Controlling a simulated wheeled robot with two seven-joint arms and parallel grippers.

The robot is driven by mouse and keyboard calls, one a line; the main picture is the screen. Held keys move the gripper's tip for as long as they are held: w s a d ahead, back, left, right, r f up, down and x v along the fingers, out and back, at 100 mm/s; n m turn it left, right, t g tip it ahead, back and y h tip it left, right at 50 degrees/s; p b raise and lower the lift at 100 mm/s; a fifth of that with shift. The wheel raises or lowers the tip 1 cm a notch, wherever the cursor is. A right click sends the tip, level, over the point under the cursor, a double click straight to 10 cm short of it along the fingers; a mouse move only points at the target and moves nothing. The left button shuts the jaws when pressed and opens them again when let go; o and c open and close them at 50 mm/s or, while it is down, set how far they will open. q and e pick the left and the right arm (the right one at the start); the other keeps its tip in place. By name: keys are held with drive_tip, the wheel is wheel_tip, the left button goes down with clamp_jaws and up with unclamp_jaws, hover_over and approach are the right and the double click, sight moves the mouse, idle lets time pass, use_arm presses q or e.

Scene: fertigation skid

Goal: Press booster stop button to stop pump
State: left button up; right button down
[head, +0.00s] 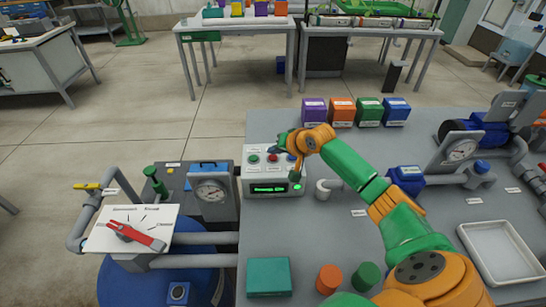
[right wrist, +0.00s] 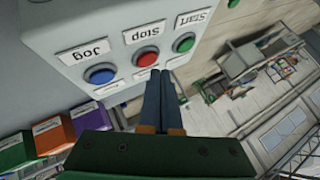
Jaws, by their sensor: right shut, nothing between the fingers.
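The control box (head: 262,178) stands at the left part of the grey bench with a lit green display (head: 268,189). Its top carries a green, a red and a blue button in a row. In the right wrist view the red button (right wrist: 146,57) is labelled Stop, the green one (right wrist: 184,42) Start and the blue one (right wrist: 100,74) Jog. My right gripper (head: 276,149) is over the box, shut and empty. Its fingertips (right wrist: 160,73) appear close beside the red button, toward the green side; I cannot tell whether they touch anything. My left gripper is not in view.
Purple, orange, green and blue boxes (head: 341,113) line the bench's back edge. A gauge (head: 211,191) and a panel with a red lever (head: 135,236) stand left. A white cup (head: 323,192) is right of the control box. A white tray (head: 500,250) lies far right.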

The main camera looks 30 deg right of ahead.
sight(275, 160)
drive_tip(key=shift+f, duration=0.3)
drive_tip(key=shift+f, duration=0.4)
idle(0.5)
drive_tip(key=shift+r+p, duration=0.8)
drive_tip(key=shift+p, duration=0.15)
drive_tip(key=shift+r, duration=0.1)
wheel_tip(275, 160, up, 5)
drive_tip(key=p, duration=0.6)
drive_tip(key=shift+s+f, duration=0.1)
drive_tip(key=shift+f, duration=0.1)
